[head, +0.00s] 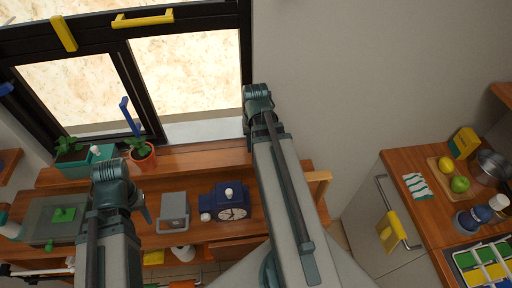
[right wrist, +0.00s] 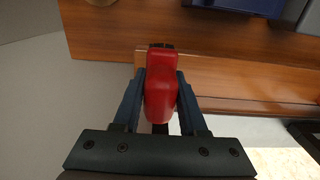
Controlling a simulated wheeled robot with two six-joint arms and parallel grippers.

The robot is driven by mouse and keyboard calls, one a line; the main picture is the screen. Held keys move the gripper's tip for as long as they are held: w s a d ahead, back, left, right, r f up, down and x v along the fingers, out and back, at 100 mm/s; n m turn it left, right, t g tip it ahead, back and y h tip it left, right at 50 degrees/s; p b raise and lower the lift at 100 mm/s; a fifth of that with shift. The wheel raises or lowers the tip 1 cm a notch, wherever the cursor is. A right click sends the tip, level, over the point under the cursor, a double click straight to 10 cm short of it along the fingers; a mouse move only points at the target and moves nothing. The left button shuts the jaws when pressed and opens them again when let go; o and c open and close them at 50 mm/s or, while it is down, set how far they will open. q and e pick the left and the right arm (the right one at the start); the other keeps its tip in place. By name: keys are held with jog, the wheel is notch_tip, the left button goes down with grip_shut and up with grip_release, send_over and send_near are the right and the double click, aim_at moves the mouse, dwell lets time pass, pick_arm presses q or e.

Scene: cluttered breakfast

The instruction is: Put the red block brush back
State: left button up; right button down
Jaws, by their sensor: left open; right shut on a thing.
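The red block brush (right wrist: 160,92) shows in the right wrist view, a red body with a dark end, between the two blue fingers of my right gripper (right wrist: 160,88). The gripper is shut on it, over the right end of the wooden ledge by the window. I cannot tell whether the brush touches the wood. In the head view my right arm reaches up to the ledge, and the brush is hidden there. My left gripper (head: 144,208) is open in the head view, above the left part of the wooden desk, its fingers only partly visible.
A blue clock (head: 230,208) and a grey box (head: 174,212) stand on the desk (head: 150,238). A potted plant (head: 142,158) and a teal planter (head: 87,162) stand by the window. A counter (head: 405,162) with fruit on a board is at right.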

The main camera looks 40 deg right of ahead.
jog(key=shift+w+d+f, duration=0.1)
jog(key=shift+w+d, duration=0.5)
jog(key=shift+w, duration=0.15)
notch_tip(320, 180, down, 3)
jog(key=b, duration=0.3)
jog(key=shift+d, duration=0.15)
jog(key=shift+a+f+b, duration=0.25)
jog(key=shift+f+b, duration=0.05)
jog(key=shift+b, duration=0.1)
jog(key=shift+d, duration=0.1)
jog(key=shift+s, duration=0.1)
jog(key=shift+f, duration=0.1)
jog(key=shift+c, duration=2.2)
grip_release()
